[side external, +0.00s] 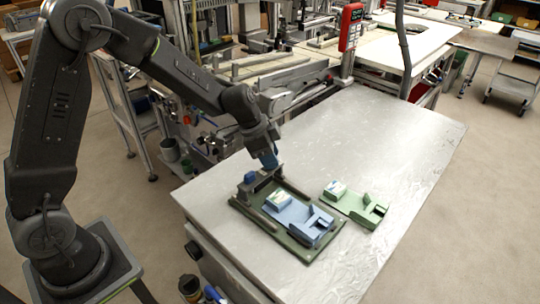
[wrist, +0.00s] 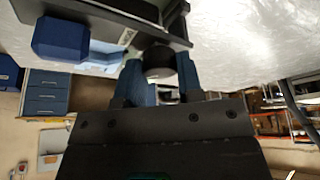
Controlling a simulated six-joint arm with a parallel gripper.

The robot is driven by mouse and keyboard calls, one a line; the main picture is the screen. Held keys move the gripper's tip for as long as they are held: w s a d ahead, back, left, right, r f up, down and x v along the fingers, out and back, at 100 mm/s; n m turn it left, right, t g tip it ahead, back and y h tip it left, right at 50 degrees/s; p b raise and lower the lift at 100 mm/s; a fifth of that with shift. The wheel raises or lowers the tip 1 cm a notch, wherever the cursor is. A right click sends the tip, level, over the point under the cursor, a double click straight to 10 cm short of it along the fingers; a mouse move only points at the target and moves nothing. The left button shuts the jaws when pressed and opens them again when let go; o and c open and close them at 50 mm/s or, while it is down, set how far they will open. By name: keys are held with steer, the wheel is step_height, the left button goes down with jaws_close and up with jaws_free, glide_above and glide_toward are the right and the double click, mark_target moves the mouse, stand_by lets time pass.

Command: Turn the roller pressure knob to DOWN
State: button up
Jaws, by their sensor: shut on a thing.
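The roller pressure knob (wrist: 158,61) is a short dark cylinder on the dark crossbar (wrist: 115,14) in the wrist view. My gripper (wrist: 160,76) has its two blue fingers on either side of it, shut on it. A small pale label (wrist: 127,37) with dark marks is beside the knob; I cannot read it or tell which way the knob points. In the side view my gripper (side external: 270,163) is at the back end of the dark green base plate (side external: 247,226), and the knob is hidden by the fingers.
A blue block (wrist: 60,39) is on the crossbar beside my gripper and also shows in the side view (side external: 250,178). A light blue tray (side external: 290,213) lies on the base plate. A green tray (side external: 350,206) lies to the right on the metal table (side external: 375,130), which is otherwise largely clear.

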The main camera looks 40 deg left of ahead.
steer(key=m+g, duration=0.1)
steer(key=m, duration=0.2)
steer(key=shift+a+m+h, duration=0.1)
steer(key=shift+m+h, duration=0.2)
steer(key=shift+h, duration=0.1)
steer(key=shift+w+m+g, duration=0.1)
steer(key=shift+m+g, duration=0.7)
steer(key=shift+m, duration=1)
steer(key=o, duration=0.9)
steer(key=shift+r, duration=0.1)
steer(key=v, duration=1.3)
steer(key=shift+a+r, duration=0.25)
steer(key=shift+a, duration=0.05)
